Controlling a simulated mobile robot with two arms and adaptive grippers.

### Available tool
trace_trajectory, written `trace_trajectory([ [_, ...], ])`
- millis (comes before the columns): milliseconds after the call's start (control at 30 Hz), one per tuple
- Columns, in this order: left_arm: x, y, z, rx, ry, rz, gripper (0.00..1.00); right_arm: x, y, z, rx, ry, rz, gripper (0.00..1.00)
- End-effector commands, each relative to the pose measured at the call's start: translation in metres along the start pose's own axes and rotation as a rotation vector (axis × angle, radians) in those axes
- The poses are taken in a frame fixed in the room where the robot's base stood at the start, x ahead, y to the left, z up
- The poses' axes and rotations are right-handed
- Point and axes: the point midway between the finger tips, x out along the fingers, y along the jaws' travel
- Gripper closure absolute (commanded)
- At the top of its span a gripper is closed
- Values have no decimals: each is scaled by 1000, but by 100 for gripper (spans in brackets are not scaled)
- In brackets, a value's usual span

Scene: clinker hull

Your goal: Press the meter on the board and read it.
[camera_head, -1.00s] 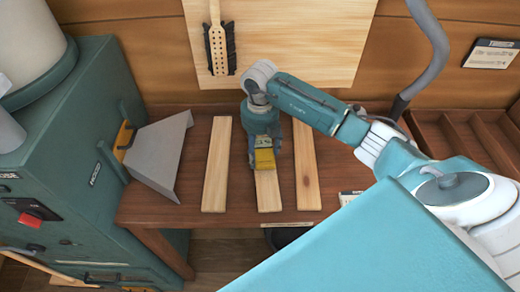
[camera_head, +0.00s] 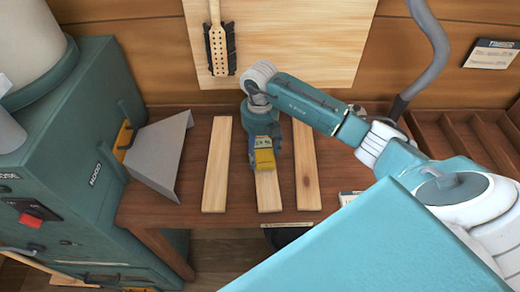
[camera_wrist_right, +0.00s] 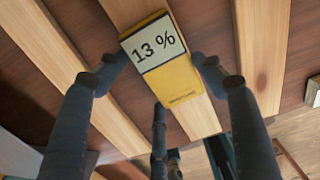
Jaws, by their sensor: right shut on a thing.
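The yellow meter (camera_head: 265,159) is held over the middle board (camera_head: 268,190) on the bench. In the right wrist view the meter (camera_wrist_right: 182,85) has a white display reading "13 %". It sits against the middle board (camera_wrist_right: 130,12); whether it presses firmly I cannot tell. My right gripper (camera_head: 264,146) is shut on the meter. In the right wrist view its dark fingers (camera_wrist_right: 160,66) flank the meter on both sides. The meter's underside is hidden. My left gripper is not in view.
Two more boards lie beside it, the left board (camera_head: 217,165) and the right board (camera_head: 306,168). A green machine (camera_head: 70,150) with a grey chute (camera_head: 160,150) stands at left. A wooden panel (camera_head: 290,40) with a hanging paddle is behind. An empty-looking slotted tray (camera_head: 470,140) is at right.

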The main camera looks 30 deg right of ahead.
Motion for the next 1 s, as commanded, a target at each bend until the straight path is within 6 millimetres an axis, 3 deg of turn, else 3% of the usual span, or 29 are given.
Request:
trace_trajectory([
  [733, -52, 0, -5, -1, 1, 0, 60, -76, 0, 0, 0, 0, 1, 63],
  [1000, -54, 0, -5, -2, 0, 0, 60, -79, 0, 0, 0, 0, 0, 63],
])
